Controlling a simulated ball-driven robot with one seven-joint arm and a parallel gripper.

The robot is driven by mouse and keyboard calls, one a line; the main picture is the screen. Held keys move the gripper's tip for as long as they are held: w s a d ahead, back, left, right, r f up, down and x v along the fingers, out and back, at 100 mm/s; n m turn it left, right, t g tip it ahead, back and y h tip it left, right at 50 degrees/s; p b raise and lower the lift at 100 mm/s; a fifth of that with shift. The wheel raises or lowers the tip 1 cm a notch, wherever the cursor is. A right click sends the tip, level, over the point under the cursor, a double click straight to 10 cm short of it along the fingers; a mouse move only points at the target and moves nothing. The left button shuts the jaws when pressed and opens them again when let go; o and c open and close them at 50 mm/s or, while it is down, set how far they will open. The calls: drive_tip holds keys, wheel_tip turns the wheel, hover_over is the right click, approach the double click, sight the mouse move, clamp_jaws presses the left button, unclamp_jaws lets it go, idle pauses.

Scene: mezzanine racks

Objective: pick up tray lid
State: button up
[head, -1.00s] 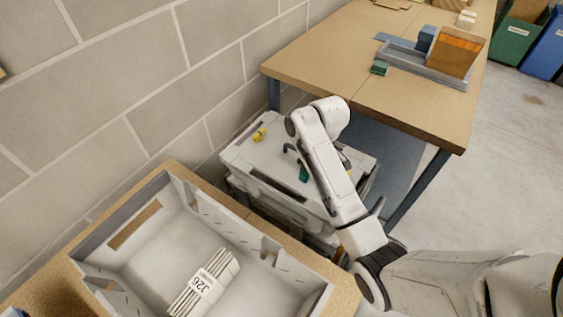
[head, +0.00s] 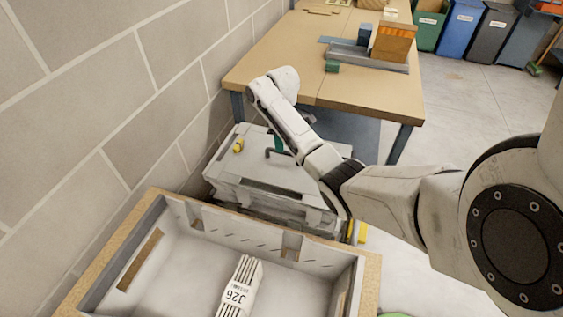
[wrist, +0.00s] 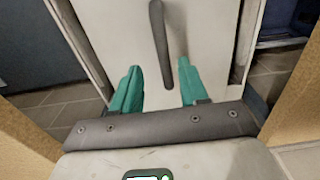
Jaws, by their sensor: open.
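The tray lid (head: 285,180) is a flat pale grey panel on top of a low stack between the wall and the wooden table. It has a dark bar handle (head: 276,153), and yellow pieces show at its edge. In the wrist view the handle (wrist: 158,42) runs lengthwise over the pale lid (wrist: 110,28). My gripper (wrist: 159,72) is open, its two teal fingers apart with the handle lying ahead and roughly between them. I see no contact. In the head view a teal finger of my gripper (head: 278,144) shows over the lid, and my arm hides the lid's right part.
The wooden table (head: 365,92) behind bears a grey tray with blocks (head: 395,42). A block wall (head: 90,110) closes the left. Open floor (head: 480,110) lies to the right.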

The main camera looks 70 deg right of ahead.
sight(283, 161)
drive_tip(key=shift+s+a+f, duration=0.1)
drive_tip(key=shift+a+f, duration=0.05)
drive_tip(key=shift+f, duration=1.15)
drive_tip(key=shift+s+a+f, duration=0.1)
drive_tip(key=shift+f, duration=1.2)
clamp_jaws()
drive_tip(key=shift+r, duration=0.1)
